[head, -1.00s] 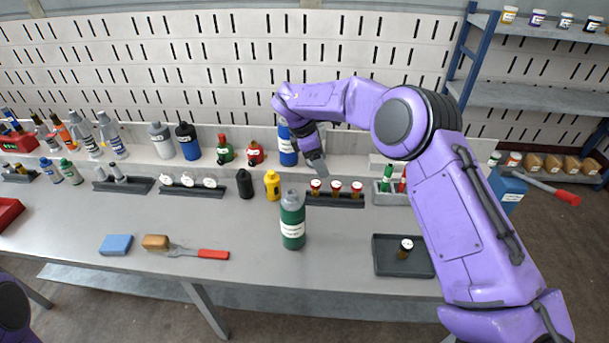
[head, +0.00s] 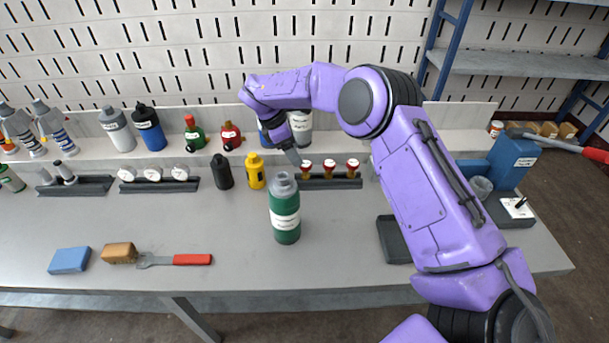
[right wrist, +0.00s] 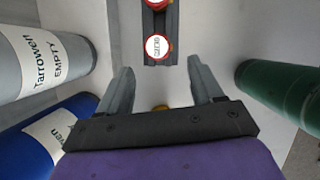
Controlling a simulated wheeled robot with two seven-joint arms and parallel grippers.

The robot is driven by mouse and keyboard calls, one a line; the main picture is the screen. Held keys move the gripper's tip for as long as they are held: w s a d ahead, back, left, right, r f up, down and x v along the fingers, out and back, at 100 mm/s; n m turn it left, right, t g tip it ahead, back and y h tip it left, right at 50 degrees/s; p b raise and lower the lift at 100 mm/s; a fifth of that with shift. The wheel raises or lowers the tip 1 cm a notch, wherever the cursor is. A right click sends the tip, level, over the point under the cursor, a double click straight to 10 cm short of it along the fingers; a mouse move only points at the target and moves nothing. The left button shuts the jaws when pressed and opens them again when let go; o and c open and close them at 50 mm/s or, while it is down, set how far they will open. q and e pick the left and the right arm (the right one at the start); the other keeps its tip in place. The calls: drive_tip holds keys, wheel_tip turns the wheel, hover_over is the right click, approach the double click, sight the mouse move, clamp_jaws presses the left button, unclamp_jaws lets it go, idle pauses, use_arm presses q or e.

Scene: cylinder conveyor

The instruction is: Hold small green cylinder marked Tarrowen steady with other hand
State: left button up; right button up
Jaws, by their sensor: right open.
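A green cylinder (head: 285,220) with a grey shoulder and cap and a white label stands upright on the bench, in front of the gauge rack. Its label is too small to read. It also shows at the right edge of the right wrist view (right wrist: 280,95), lying outside my fingers. My right gripper (head: 294,157) is open and empty, pointing down behind the cylinder near the rack. Its two fingers show apart in the right wrist view (right wrist: 161,88). A grey cylinder (right wrist: 35,65) there reads "Tarrowen EMPTY". My left gripper is out of view.
A blue cylinder (right wrist: 50,135) stands by the grey one. Black and yellow (head: 256,172) bottles stand left of the green cylinder. A dark tray (head: 392,240) lies right.

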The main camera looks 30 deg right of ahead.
sight(305, 168)
drive_tip(key=p+x, duration=0.3)
drive_tip(key=x, duration=0.6)
drive_tip(key=shift+w+d, duration=0.15)
drive_tip(key=shift+r, duration=0.1)
drive_tip(key=c, duration=1.1)
